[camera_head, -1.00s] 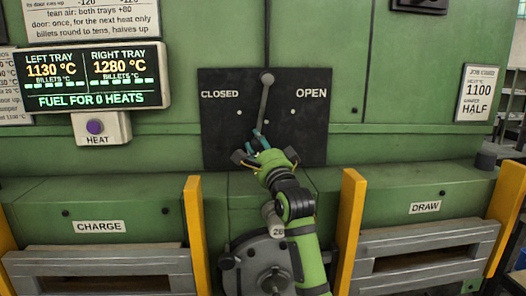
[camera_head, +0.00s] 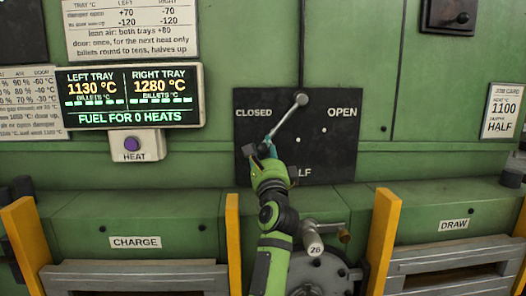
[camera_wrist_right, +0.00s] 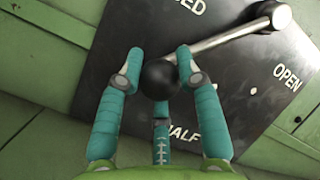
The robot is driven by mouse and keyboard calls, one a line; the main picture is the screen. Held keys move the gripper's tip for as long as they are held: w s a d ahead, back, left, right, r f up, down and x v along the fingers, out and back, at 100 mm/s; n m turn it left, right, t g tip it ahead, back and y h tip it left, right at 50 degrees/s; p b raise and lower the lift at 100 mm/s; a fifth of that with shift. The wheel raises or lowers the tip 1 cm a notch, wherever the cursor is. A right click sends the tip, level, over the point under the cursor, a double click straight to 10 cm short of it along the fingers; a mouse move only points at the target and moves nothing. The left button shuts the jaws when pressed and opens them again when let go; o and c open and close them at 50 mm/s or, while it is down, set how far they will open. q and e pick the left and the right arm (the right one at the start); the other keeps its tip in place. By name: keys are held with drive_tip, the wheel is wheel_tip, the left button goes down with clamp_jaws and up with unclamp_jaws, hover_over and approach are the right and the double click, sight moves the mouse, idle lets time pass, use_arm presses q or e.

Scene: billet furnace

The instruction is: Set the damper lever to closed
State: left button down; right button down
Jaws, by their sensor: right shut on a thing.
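The damper lever (camera_head: 285,118) is a grey rod on a pivot at the top of a black plate (camera_head: 335,150) marked CLOSED at left, OPEN at right and HALF below. The lever slants down and left from its pivot, between the HALF and CLOSED marks. In the right wrist view the lever's rod (camera_wrist_right: 222,37) ends in a black ball knob (camera_wrist_right: 159,78). My right gripper (camera_head: 268,148) is shut on this knob, its teal fingers (camera_wrist_right: 155,75) around it. In the head view the gripper hides the knob. My left gripper is not in view.
A display (camera_head: 131,97) and a HEAT button (camera_head: 132,144) are to the left. A job card (camera_head: 502,111) hangs at right.

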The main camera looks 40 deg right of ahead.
drive_tip(key=shift+r, duration=0.35)
drive_tip(key=c, duration=0.8)
unclamp_jaws()
drive_tip(key=shift+w+f, duration=0.1)
drive_tip(key=shift+f, duration=0.15)
drive_tip(key=v, duration=0.7)
drive_tip(key=shift+s+a, duration=0.2)
drive_tip(key=shift+s, duration=0.05)
